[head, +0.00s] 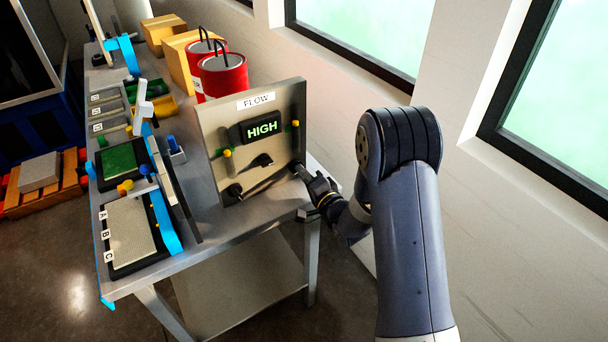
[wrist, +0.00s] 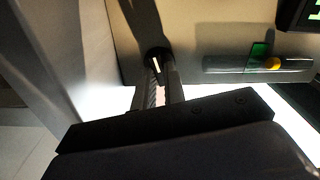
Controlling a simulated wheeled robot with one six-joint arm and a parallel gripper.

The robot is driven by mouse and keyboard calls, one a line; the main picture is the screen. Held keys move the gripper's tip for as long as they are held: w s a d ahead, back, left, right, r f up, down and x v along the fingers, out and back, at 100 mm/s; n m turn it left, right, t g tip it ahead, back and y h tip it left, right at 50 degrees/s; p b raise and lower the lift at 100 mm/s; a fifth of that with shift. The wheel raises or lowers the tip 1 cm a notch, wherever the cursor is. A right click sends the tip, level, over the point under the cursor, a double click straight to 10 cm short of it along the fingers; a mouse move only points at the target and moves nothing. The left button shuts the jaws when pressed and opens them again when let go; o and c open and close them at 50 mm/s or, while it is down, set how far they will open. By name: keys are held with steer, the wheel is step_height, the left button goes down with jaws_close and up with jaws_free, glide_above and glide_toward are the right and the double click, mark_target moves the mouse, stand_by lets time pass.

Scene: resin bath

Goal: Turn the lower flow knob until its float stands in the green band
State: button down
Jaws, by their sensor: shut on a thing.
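The flow panel (head: 218,118) stands upright on the bench; its display (head: 262,127) reads HIGH in green. My gripper (head: 301,172) reaches in from the right at the panel's lower right edge. In the wrist view, my gripper (wrist: 159,88) is shut on a dark flow knob (wrist: 156,60) with a white pointer line. The fingers hide part of the knob. The float tube (wrist: 222,64) above this knob lies sideways in the wrist view. Its yellow float (wrist: 272,64) sits just past the green band (wrist: 257,54), on the side away from the knob. That is above the band in the head view.
Another float tube (head: 228,162) is on the panel's left, with dark knobs lower on the panel. Red canisters (head: 222,77) stand behind it. Trays and a green pad (head: 118,160) fill the bench's left. Windows and a wall are to the right.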

steer(key=shift+f+b, duration=0.1)
steer(key=shift+b, duration=0.45)
steer(key=shift+f+n+b, duration=0.1)
steer(key=shift+n+b, duration=0.35)
steer(key=shift+n, duration=0.05)
steer(key=n+b, duration=0.3)
steer(key=b, duration=0.2)
steer(key=shift+f, duration=0.15)
steer(key=n+b, duration=0.3)
steer(key=b, duration=0.1)
steer(key=n+b, duration=0.3)
steer(key=shift+r, duration=0.3)
steer(key=c, duration=1.5)
jaws_free()
steer(key=shift+r, duration=0.1)
